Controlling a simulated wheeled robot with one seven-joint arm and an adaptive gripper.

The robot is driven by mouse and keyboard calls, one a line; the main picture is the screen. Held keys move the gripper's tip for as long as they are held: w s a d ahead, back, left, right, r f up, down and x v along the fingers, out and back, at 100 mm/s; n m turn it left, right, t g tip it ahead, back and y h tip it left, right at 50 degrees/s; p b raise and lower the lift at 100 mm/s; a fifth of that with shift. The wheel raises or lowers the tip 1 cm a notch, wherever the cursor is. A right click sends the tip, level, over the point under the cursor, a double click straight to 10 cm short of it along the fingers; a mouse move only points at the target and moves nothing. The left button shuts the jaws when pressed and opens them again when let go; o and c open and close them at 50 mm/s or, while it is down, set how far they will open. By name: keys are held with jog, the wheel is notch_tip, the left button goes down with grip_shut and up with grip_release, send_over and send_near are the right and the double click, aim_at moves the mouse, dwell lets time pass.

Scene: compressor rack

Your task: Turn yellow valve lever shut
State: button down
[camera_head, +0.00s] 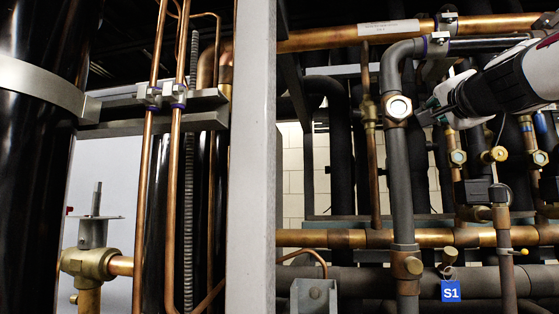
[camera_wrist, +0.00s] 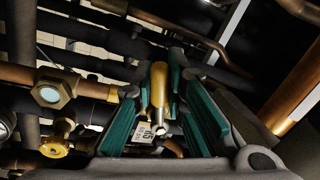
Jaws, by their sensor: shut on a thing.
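The yellow valve lever (camera_wrist: 158,85) shows in the wrist view, between the green-padded fingers of my gripper (camera_wrist: 163,72). It runs lengthwise between the pads, and a small white printed tag (camera_wrist: 148,131) is beside its near end. My gripper is shut on the lever. In the head view my gripper (camera_head: 434,110) is at the upper right among the pipes, just right of the grey vertical pipe. The lever cannot be made out there, and its pivot and valve body are not clear in either view.
A grey vertical pipe with a round sight glass (camera_head: 398,107) stands close left of my gripper. A copper pipe (camera_head: 350,36) crosses above. Brass fittings (camera_head: 457,157) and a yellow cap (camera_head: 495,154) lie below right. A grey post (camera_head: 251,160) stands further left. Free room is narrow.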

jog(key=c, duration=1.6)
grip_release()
jog(key=shift+s, duration=0.1)
jog(key=v, duration=1.1)
jog(key=shift+s+f, duration=0.1)
jog(key=shift+s, duration=0.3)
